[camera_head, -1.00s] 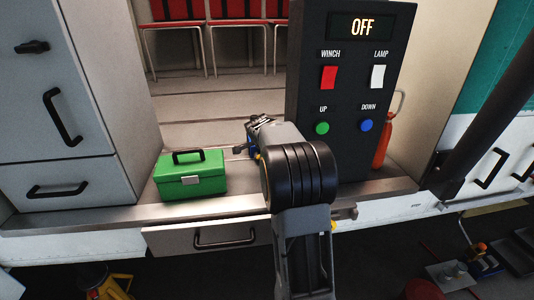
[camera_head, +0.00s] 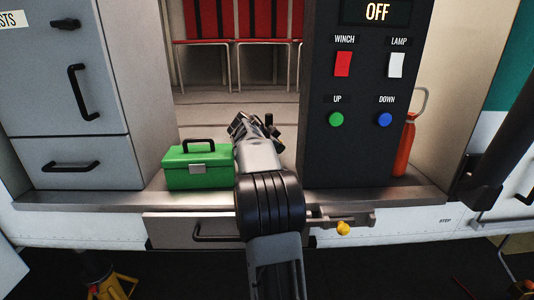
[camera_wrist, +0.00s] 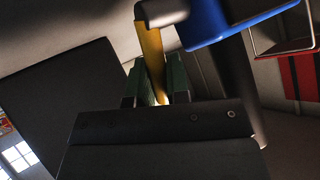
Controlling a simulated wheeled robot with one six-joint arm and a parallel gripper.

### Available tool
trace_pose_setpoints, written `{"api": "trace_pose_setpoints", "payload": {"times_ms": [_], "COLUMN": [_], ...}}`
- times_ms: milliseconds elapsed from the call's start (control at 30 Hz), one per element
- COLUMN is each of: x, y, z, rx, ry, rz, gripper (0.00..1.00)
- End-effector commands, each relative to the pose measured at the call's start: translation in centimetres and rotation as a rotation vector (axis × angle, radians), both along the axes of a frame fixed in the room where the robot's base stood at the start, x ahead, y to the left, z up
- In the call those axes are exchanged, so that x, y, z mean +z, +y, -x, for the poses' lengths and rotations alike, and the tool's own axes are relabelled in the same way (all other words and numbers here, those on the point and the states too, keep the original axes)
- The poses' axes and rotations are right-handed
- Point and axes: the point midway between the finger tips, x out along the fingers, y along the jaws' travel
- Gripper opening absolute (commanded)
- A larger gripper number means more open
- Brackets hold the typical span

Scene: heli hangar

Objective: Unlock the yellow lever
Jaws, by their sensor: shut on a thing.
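In the wrist view, the yellow lever (camera_wrist: 150,50) is a flat yellow bar hanging from a grey rounded end. Its lower part sits between the green fingers of my gripper (camera_wrist: 159,84), which is shut on it. In the head view, my gripper (camera_head: 252,127) is above the sill, between the green box and the black control panel. My arm hides most of the lever's place there.
A green box (camera_head: 198,170) stands on the sill (camera_head: 90,200) left of my arm. The black panel (camera_head: 357,150) stands close on the right, reading OFF. A yellow knob (camera_head: 343,228) on a latch and a drawer (camera_head: 180,230) are below. A blue part (camera_wrist: 225,20) is beside the lever.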

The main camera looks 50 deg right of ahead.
Motion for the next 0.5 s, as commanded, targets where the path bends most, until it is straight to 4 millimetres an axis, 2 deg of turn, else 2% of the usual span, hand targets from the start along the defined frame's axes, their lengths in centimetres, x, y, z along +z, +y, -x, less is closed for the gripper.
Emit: {"api": "trace_pose_setpoints", "payload": {"times_ms": [433,467,500], "x": [0.27,0.27,0.28], "y": [-0.23,-0.22,-0.21], "z": [0.18,0.17,0.16], "rx": [-0.005,-0.005,-0.005], "ry": [0.005,0.005,0.005], "rz": [0.012,0.011,0.011], "gripper": [0.0,0.18,0.22]}}
